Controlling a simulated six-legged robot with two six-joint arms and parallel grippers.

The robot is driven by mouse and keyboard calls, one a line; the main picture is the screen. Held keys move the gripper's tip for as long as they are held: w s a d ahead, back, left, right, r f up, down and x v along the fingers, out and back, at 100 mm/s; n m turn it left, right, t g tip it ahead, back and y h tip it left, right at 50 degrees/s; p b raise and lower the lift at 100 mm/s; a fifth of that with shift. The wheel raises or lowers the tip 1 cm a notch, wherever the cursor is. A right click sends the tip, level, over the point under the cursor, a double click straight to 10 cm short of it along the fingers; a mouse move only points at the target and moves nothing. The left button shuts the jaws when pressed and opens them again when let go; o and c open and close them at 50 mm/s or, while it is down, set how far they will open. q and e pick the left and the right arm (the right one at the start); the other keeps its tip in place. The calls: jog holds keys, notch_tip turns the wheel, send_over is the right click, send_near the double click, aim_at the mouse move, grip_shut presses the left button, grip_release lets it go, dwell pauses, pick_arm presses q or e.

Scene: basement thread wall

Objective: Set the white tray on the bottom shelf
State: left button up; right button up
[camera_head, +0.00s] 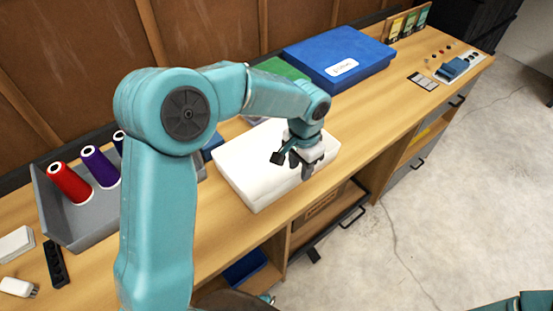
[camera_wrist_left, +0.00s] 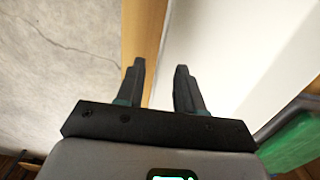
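The white tray (camera_head: 250,175) lies on the wooden counter and looks like a thick white slab; its right end is at the counter's front edge. My left gripper (camera_head: 300,168) is over the tray's right part, near that front edge. In the left wrist view the fingers (camera_wrist_left: 160,75) are apart, with the tray's edge (camera_wrist_left: 220,50) showing between and beyond them. I cannot tell whether either finger touches it. Shelf openings (camera_head: 325,218) show below the counter; the bottom shelf cannot be clearly made out. My right gripper is out of view.
A grey bin with red (camera_head: 70,184) and purple (camera_head: 100,167) thread spools stands left. A blue case (camera_head: 338,55) and a green item (camera_head: 280,69) lie behind the tray. A blue bin (camera_head: 245,267) sits under the counter. The concrete floor (camera_head: 430,210) in front is clear.

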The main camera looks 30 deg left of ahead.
aim_at(299, 184)
pick_arm(q)
notch_tip(299, 184, down, 4)
jog(key=shift+d+f, duration=0.1)
jog(key=shift+f, duration=0.15)
grip_shut()
jog(key=shift+s, duration=0.1)
jog(key=shift+r, duration=0.1)
notch_tip(299, 184, up, 20)
jog(key=p, duration=0.1)
jog(key=shift+p, duration=0.4)
